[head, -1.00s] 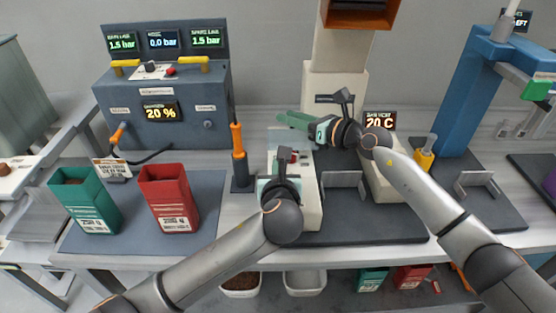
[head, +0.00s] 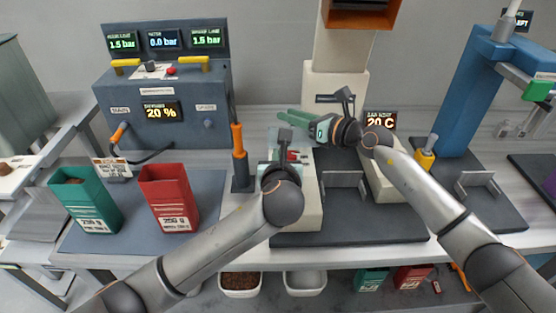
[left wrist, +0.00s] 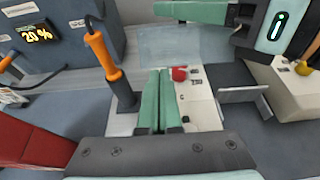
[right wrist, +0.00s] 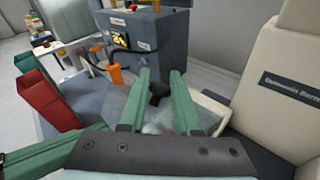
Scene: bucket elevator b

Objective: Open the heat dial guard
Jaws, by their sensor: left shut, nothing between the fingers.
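A pale see-through panel, which looks like the heat dial guard (left wrist: 185,45), shows at the far end of a white unit in the left wrist view. It seems raised, but its exact tilt is unclear. A red knob (left wrist: 180,74) sits on the white unit in front of it. My left gripper (left wrist: 160,72) is shut and empty above the unit, beside the red knob. My right gripper (right wrist: 160,73) is open, its fingers apart, beyond the unit. A dark knob-like part (right wrist: 158,92) shows between the fingers, with see-through material (right wrist: 150,115) below. The dial itself is not clearly seen.
An orange-handled tool (head: 238,140) stands upright just left of the white unit. Green (head: 85,200) and red (head: 168,197) bins stand on the left mat. A blue cabinet (head: 165,95) is behind. A cream column (head: 338,85) rises behind my right gripper.

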